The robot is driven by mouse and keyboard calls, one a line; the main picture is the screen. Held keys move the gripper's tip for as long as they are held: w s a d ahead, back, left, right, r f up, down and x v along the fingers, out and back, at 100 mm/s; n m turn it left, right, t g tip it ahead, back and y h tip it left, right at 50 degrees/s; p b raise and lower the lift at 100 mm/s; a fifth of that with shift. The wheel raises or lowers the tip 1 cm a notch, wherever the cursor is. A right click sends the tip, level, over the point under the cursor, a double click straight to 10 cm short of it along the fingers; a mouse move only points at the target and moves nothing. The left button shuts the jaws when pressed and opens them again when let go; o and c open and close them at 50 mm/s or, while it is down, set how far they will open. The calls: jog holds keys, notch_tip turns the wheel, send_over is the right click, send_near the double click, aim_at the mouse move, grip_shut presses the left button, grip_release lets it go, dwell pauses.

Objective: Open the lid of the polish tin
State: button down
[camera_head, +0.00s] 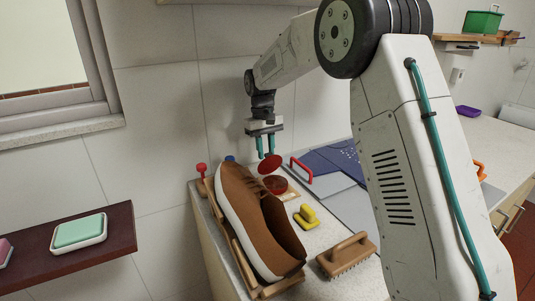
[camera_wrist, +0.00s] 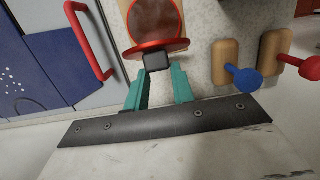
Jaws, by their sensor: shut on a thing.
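The polish tin (camera_head: 276,185) is a round red tin with brown polish showing inside; it also shows in the wrist view (camera_wrist: 156,18). Its red lid (camera_head: 269,163) stands raised and tilted above the tin, on the side nearer my gripper. In the wrist view the lid (camera_wrist: 140,49) is nearly edge-on, with a dark block-like tab (camera_wrist: 158,62) on it. My gripper (camera_head: 265,147) has two teal fingers shut on this tab; its fingertips also show in the wrist view (camera_wrist: 160,76). The tin's near rim is partly hidden by the lid.
A brown shoe (camera_head: 258,215) on a wooden stand is close to the tin. A yellow object (camera_head: 306,216) and a wooden brush (camera_head: 347,256) lie in front. A red handle (camera_head: 301,170) is beside the tin. Blue (camera_wrist: 244,78) and red (camera_wrist: 300,66) knobbed pieces stand opposite.

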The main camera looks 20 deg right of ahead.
jog(key=shift+w+a+f, duration=0.15)
jog(key=shift+w+f, duration=0.1)
jog(key=shift+w, duration=0.3)
jog(key=shift+w+a+f, duration=0.15)
jog(key=shift+w+f, duration=0.05)
jog(key=shift+w, duration=0.3)
jog(key=c, duration=2)
grip_release()
jog(key=shift+w+a, duration=0.1)
jog(key=o, duration=0.8)
jog(key=shift+o, duration=0.2)
jog(key=shift+d, duration=0.2)
notch_tip(320, 180, up, 8)
jog(key=w, duration=0.1)
jog(key=shift+a+f, duration=0.15)
